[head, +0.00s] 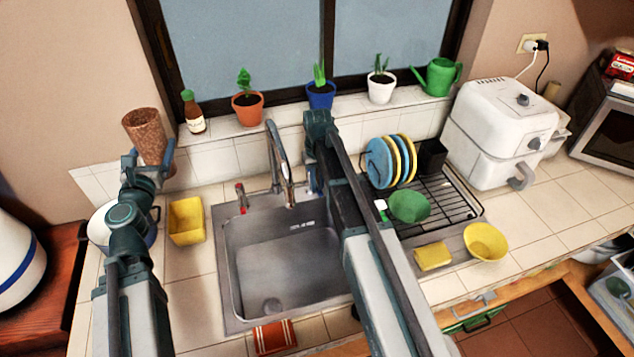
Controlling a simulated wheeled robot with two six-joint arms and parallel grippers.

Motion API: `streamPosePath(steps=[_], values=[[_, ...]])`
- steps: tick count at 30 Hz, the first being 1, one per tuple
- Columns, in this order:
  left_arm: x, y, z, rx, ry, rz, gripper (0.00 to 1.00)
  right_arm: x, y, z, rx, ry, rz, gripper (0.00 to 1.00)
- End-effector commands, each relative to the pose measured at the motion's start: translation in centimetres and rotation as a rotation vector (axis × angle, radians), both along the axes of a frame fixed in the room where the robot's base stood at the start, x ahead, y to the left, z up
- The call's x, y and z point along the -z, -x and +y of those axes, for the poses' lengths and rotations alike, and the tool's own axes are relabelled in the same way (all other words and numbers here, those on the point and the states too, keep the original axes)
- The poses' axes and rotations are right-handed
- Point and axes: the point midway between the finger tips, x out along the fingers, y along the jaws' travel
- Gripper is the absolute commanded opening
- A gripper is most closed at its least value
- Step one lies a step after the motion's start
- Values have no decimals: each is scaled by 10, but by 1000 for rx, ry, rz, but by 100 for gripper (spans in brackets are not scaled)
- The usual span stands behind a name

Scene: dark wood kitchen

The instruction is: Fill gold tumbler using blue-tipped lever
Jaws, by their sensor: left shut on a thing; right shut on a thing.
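The gold tumbler (143,132), a speckled brown-gold cup, is at the left near the wall, slightly tilted with its opening upward. My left gripper (153,161) is shut on its lower part, left of the sink. The faucet (279,155) stands behind the sink (283,270), to the right of the tumbler. A red-tipped lever (241,197) is at the faucet's left. My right gripper (314,178) is shut at the faucet's right, where the blue-tipped lever is hidden by the gripper and arm. No water stream is visible.
A yellow container (186,220) and a white pot (101,228) stand left of the sink. Potted plants (248,110) and a brown bottle (193,113) line the sill. A dish rack (452,204) with plates is at the right. The sink basin looks empty.

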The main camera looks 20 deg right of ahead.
Motion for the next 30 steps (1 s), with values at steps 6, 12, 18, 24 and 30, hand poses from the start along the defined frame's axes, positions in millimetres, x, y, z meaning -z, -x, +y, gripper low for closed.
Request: streamPosePath(steps=[6, 12, 18, 24, 30], values=[[0, 0, 0, 0, 0, 0, 9, 0, -1, -8, -100, 0, 0, 0], [0, 0, 0, 0, 0, 0, 9, 0, -4, -20, -260, 0, 0, 0], [0, 0, 0, 0, 0, 0, 9, 0, -9, -31, -422, 0, 0, 0], [0, 0, 0, 0, 0, 0, 9, 0, -14, -40, -557, 0, 0, 0], [0, 0, 0, 0, 0, 0, 9, 0, -18, -45, -652, 0, 0, 0]])
